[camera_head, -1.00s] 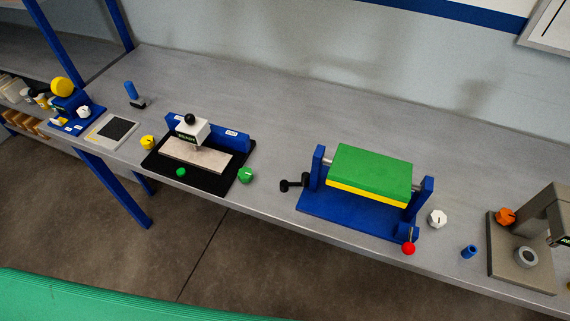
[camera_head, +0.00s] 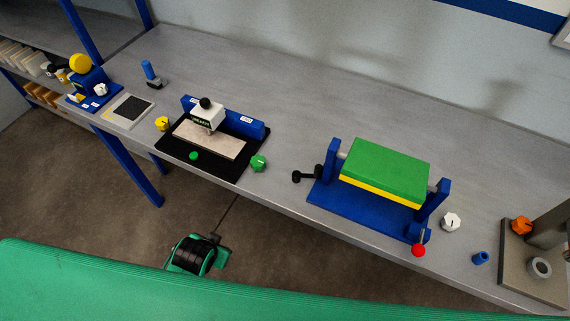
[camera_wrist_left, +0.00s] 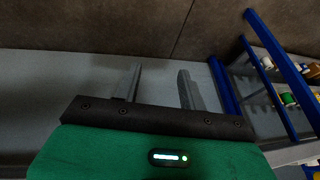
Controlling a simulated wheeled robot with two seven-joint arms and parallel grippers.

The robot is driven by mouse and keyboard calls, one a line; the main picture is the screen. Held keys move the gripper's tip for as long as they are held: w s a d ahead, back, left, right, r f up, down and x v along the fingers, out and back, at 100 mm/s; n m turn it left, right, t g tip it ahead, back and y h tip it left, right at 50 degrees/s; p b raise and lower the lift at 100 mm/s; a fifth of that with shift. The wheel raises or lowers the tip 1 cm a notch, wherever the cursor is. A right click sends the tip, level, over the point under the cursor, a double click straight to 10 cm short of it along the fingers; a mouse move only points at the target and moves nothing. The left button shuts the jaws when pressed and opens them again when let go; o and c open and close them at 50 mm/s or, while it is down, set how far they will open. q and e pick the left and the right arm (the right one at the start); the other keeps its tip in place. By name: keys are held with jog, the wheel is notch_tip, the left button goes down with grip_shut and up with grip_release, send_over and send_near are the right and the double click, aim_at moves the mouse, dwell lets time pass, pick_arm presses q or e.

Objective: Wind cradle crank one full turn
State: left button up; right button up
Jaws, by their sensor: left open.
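The blue cradle (camera_head: 365,208) stands near the bench's front edge, holding a green block (camera_head: 388,168) with a yellow underside between two blue uprights. A black crank (camera_head: 308,175) sticks out from its left upright. A red ball knob (camera_head: 418,250) is on a lever at its front right corner. My left gripper (camera_wrist_left: 160,69) shows in the left wrist view with its two fingers apart and nothing between them, over floor and wall-like grey surfaces. It is well away from the crank, which that view does not show. My right gripper is in neither view.
The grey bench (camera_head: 300,95) is clear behind the cradle. A black mat (camera_head: 205,160) with a white-headed device, a green knob (camera_head: 258,163) and a yellow knob (camera_head: 162,124) lie left. A white knob (camera_head: 451,222), a blue cylinder (camera_head: 481,257) and a grey stand (camera_head: 520,265) are right.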

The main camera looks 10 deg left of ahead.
aim_at(309, 176)
pick_arm(q)
jog(key=w+d+r+m+t+h, duration=0.1)
jog(key=w+r+m+t, duration=0.45)
jog(key=r, duration=0.45)
jog(key=w+d+r+m+t+h, duration=0.1)
jog(key=w+r+m+t, duration=0.4)
jog(key=r, duration=0.6)
jog(key=w+d+r+m+t+h, duration=0.1)
jog(key=w+r+m+t+h, duration=0.1)
jog(key=w+r+m+t, duration=0.45)
jog(key=d+r+m+g+h, duration=0.8)
jog(key=m+h, duration=0.4)
jog(key=m, duration=0.5)
notch_tip(309, 176, down, 11)
jog(key=s+m+g+y, duration=0.2)
jog(key=m+g, duration=0.9)
jog(key=m, duration=0.3)
jog(key=p+x, duration=0.2)
jog(key=x, duration=0.4)
jog(key=p+x, duration=0.2)
jog(key=x, duration=0.4)
jog(key=shift+s+d, duration=0.15)
jog(key=shift+d, duration=0.15)
jog(key=shift+d+f+p, duration=0.3)
jog(key=shift+d+f, duration=0.05)
jog(key=shift+d, duration=0.2)
